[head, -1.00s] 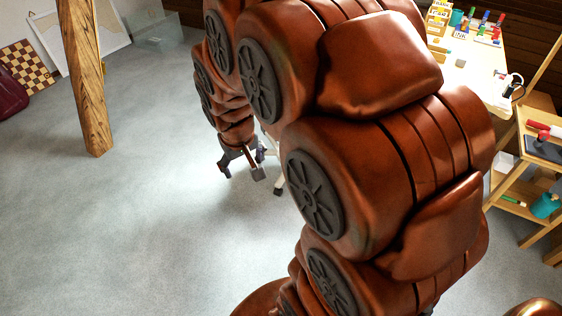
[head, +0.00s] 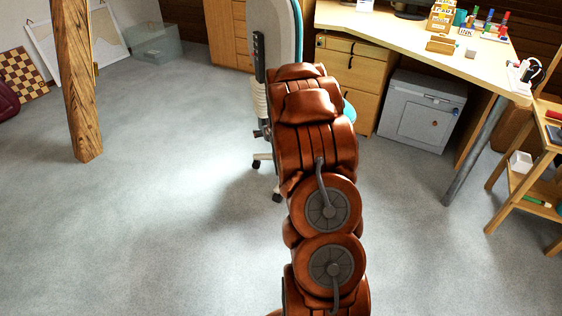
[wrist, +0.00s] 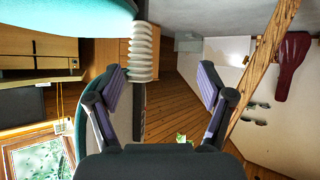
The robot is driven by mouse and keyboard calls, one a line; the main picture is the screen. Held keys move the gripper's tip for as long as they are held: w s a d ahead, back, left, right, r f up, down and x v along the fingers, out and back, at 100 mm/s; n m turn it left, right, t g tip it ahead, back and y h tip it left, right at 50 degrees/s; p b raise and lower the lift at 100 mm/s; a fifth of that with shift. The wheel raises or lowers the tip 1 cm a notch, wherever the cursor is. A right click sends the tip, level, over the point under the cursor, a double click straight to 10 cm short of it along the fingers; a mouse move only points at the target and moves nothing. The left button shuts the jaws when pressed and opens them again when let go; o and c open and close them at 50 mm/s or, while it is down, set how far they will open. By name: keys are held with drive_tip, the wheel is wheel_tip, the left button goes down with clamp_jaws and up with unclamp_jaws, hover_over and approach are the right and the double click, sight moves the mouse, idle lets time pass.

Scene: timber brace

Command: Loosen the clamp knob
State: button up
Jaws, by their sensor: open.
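A thick timber post (head: 77,85) stands tilted at the left of the head view, its foot on the floor. It also crosses the right half of the wrist view (wrist: 263,62) as a diagonal. A small light piece shows at the post's right edge in the head view, too small to identify. I cannot make out the clamp or its knob in either view. My gripper (wrist: 162,92) is open and empty in the wrist view, its two fingers wide apart and away from the post. In the head view my arm hides it.
An office chair (head: 285,35) stands just beyond my arm; its pale ribbed column (wrist: 143,52) shows close behind the fingers. A desk (head: 400,32), a grey cabinet (head: 422,110) and a wooden shelf (head: 520,185) are on the right. The floor between arm and post is clear.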

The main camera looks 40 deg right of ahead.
drive_tip(key=s+d+f+m+t+b, duration=0.1)
drive_tip(key=d+f+t+b, duration=0.2)
drive_tip(key=d+f+b, duration=0.5)
drive_tip(key=s+d+f+t+b, duration=0.1)
drive_tip(key=d+f+t+b, duration=0.15)
drive_tip(key=f, duration=1.05)
drive_tip(key=shift+t, duration=0.55)
drive_tip(key=shift+a+r+b+x, duration=0.2)
drive_tip(key=shift+b+x, duration=0.65)
drive_tip(key=shift+x, duration=1.15)
drive_tip(key=shift+a+r+b+x, duration=0.15)
drive_tip(key=shift+b+x, duration=0.65)
drive_tip(key=shift+x, duration=1.2)
drive_tip(key=shift+w+f, duration=0.1)
drive_tip(key=shift+c, duration=0.2)
drive_tip(key=c, duration=1.1)
drive_tip(key=shift+c, duration=0.2)
